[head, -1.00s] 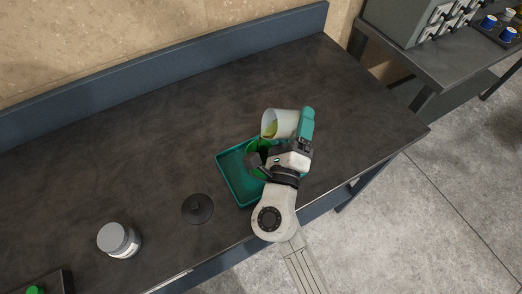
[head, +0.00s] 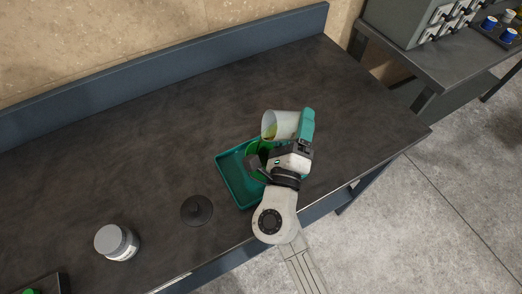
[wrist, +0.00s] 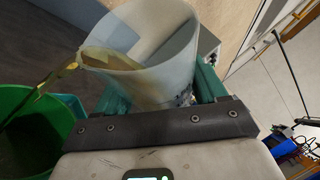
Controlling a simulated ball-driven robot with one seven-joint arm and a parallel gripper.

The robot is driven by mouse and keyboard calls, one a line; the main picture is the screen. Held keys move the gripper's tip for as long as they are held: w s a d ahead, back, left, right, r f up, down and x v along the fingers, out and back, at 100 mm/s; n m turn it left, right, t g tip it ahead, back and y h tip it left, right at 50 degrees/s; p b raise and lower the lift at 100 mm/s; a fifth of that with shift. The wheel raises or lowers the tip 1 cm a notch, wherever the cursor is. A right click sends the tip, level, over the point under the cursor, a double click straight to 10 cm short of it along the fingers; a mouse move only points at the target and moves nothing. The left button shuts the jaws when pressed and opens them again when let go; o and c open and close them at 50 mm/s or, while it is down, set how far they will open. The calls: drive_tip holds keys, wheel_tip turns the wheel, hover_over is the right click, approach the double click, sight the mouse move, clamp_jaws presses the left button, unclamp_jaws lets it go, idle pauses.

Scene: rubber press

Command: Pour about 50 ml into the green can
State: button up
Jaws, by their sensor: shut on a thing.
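My gripper (head: 296,130) is shut on a translucent beaker (head: 282,124), with its teal fingers on either side of the cup. In the wrist view the beaker (wrist: 160,45) is tilted to the left and holds yellowish liquid (wrist: 110,62). A thin yellowish stream (wrist: 58,80) leaves its lip and falls toward the green can (wrist: 20,140), which stands open below and left. In the head view the green can (head: 262,147) is partly hidden by my gripper and arm. The liquid level inside the can cannot be told.
The can stands in a teal tray (head: 232,178) on the dark bench (head: 150,150). A black knobbed disc (head: 197,210) and a grey-lidded jar (head: 117,242) lie to the left. The bench behind is clear. A side table (head: 425,75) stands at the upper right.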

drive_tip(key=shift+r+m+p, duration=0.5)
drive_tip(key=shift+r+p, duration=0.3)
drive_tip(key=shift+p, duration=0.15)
drive_tip(key=shift+f+m+g+p, duration=0.45)
drive_tip(key=shift+m+g+p, duration=0.15)
drive_tip(key=shift+p, duration=0.2)
drive_tip(key=shift+m+g+p, duration=0.3)
drive_tip(key=shift+m+p, duration=0.3)
drive_tip(key=shift+p, duration=0.2)
drive_tip(key=shift+f, duration=0.55)
drive_tip(key=shift+r+m, duration=0.1)
drive_tip(key=shift+m, duration=0.2)
